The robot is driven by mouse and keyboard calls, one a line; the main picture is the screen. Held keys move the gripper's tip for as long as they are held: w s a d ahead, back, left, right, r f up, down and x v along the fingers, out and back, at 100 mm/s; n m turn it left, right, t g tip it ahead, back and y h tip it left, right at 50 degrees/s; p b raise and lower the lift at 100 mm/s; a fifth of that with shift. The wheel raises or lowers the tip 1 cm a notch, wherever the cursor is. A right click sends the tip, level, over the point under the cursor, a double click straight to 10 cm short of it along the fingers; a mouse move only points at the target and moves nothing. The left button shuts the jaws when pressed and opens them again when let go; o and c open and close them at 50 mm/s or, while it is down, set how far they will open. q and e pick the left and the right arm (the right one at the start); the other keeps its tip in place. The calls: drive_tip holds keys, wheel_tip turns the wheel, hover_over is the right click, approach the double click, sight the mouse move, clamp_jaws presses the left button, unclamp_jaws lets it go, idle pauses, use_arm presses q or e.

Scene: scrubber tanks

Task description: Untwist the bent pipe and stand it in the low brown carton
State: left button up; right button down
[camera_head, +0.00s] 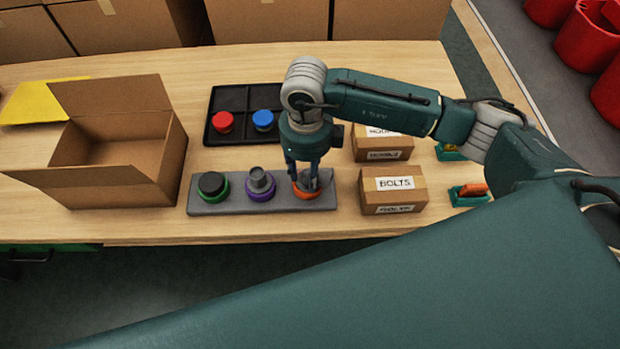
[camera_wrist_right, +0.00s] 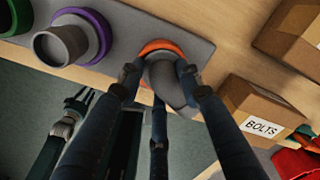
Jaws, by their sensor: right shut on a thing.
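The bent pipe (camera_wrist_right: 168,78) is a grey fitting on the orange ring (camera_wrist_right: 160,46), at the right end of the grey base strip (camera_head: 240,203). My right gripper (camera_head: 307,186) points down over it in the head view. In the right wrist view its fingers (camera_wrist_right: 160,72) are shut on the grey pipe from both sides. The fingers hide much of the pipe in the head view. The low brown carton (camera_head: 150,192) stands open at the left of the table, its flaps spread. What seems to be my left gripper (camera_wrist_right: 74,108) shows small in the wrist view, below the table edge.
On the strip, a black-topped green fitting (camera_head: 213,186) and a grey one on a purple ring (camera_head: 260,184) stand left of my gripper. A black tray (camera_head: 236,98) with red and blue caps lies behind. Boxes marked BOLTS (camera_head: 393,187) stand close on the right.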

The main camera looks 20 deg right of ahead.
sight(308, 170)
drive_tip(key=shift+w+d+r+p, duration=0.15)
drive_tip(key=shift+d+r+p, duration=0.15)
drive_tip(key=shift+r, duration=0.45)
drive_tip(key=shift+a+r, duration=0.1)
drive_tip(key=shift+r, duration=0.05)
idle(0.3)
drive_tip(key=shift+a+r+p, duration=0.1)
drive_tip(key=shift+r+p, duration=1.35)
drive_tip(key=shift+r, duration=1)
